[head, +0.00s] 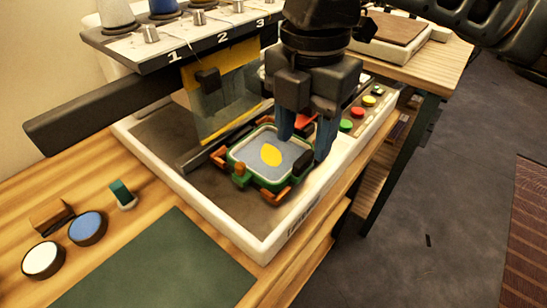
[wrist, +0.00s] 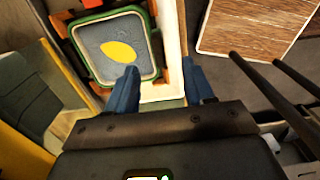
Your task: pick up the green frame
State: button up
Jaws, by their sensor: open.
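The green frame (head: 236,168) is a rounded square holding grey-blue cloth with a yellow oval patch, with orange-brown brackets at its corners. It lies in the white-rimmed machine bed. In the wrist view the green frame (wrist: 78,46) is at the upper left, ahead of the fingers. My gripper (head: 304,147) is open, its blue fingers at the frame's right back side in the head view. In the wrist view my gripper (wrist: 163,85) has its left fingertip near the frame's lower right corner and its right fingertip beyond the white rim. I cannot tell whether either finger touches the frame.
The embroidery machine head (head: 225,95) stands close behind the frame, with numbered spools on top. Colored buttons (head: 345,125) line the bed's right side. White and blue round pots (head: 87,228), a small green block (head: 122,194) and a green mat (head: 150,270) lie on the wooden table.

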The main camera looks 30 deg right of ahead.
aim_at(301, 157)
jog(key=f, duration=0.3)
jog(key=f+b, duration=0.1)
jog(key=f, duration=0.1)
jog(key=shift+w+f, duration=0.25)
jog(key=shift+f, duration=0.05)
jog(key=shift+c, duration=0.4)
grip_shut()
